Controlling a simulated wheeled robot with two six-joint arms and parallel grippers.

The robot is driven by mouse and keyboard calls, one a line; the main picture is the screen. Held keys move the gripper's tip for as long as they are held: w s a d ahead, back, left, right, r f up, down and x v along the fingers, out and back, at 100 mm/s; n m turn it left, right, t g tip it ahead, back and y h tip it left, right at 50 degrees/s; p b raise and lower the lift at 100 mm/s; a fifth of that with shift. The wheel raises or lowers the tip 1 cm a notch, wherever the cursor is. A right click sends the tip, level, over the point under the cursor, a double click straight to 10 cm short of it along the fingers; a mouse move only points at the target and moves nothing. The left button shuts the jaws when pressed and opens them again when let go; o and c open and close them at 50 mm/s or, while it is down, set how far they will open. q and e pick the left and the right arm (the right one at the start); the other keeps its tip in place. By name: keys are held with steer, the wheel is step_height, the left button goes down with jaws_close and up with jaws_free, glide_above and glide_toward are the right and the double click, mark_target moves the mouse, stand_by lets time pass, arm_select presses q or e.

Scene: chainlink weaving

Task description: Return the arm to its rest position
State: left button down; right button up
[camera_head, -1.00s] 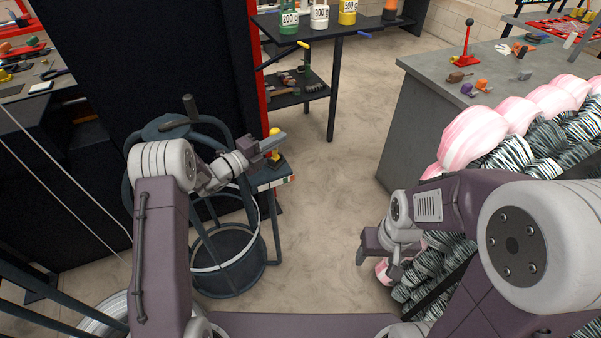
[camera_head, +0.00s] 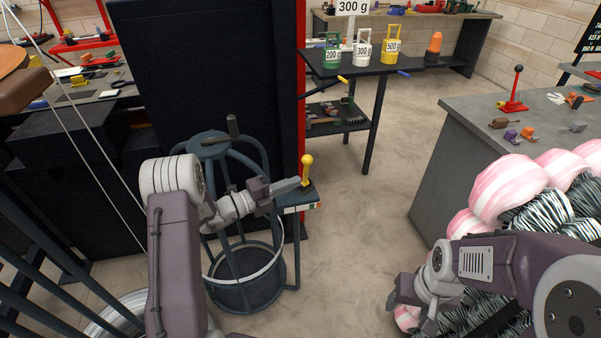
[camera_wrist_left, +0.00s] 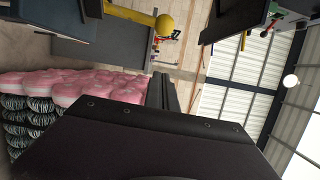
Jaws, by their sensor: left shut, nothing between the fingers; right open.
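My left arm reaches in from the left in the head view. Its gripper (camera_head: 290,185) is shut and empty, with its tips close to the left side of a yellow ball-topped lever (camera_head: 307,168). I cannot tell whether they touch. In the left wrist view the shut fingers (camera_wrist_left: 162,92) point away, and the lever's yellow ball (camera_wrist_left: 165,24) shows above them. My right gripper (camera_head: 394,298) is open at the lower right, low beside the striped and pink bundles. I see nothing in it.
A dark round cage-like frame (camera_head: 245,275) stands under my left forearm. The lever sits on a small stand (camera_head: 298,200). Pink and zebra-striped bundles (camera_head: 508,190) crowd the right, before a grey counter (camera_head: 465,150). A shelf table (camera_head: 365,68) holds labelled weights. The middle floor is clear.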

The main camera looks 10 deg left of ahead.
arm_select(q)
steer(key=d+r+m+g+h+p, duration=0.25)
steer(key=d+r, duration=0.25)
steer(key=r, duration=0.4)
steer(key=s+d+r+m+g+y+p, duration=0.1)
steer(key=s+d+r+m+g+p, duration=0.1)
steer(key=s+d+m+g, duration=0.9)
steer(key=s+a+f+m+y+p, duration=0.1)
steer(key=s+a+f+m+y, duration=0.15)
steer(key=s+m, duration=0.4)
steer(key=s+a+f+m+y, duration=0.2)
steer(key=s+f+m+y, duration=0.15)
steer(key=s, duration=0.55)
steer(key=a+f+m+t+y, duration=0.1)
steer(key=a+f+m+y, duration=0.2)
steer(key=a+m, duration=0.4)
steer(key=a+f+m+t+y, duration=0.1)
steer(key=a+f+m+y, duration=0.2)
steer(key=m, duration=1)
steer(key=a+y, duration=0.2)
steer(key=a, duration=0.3)
steer(key=shift+f+t, duration=0.2)
steer(key=shift+t, duration=0.15)
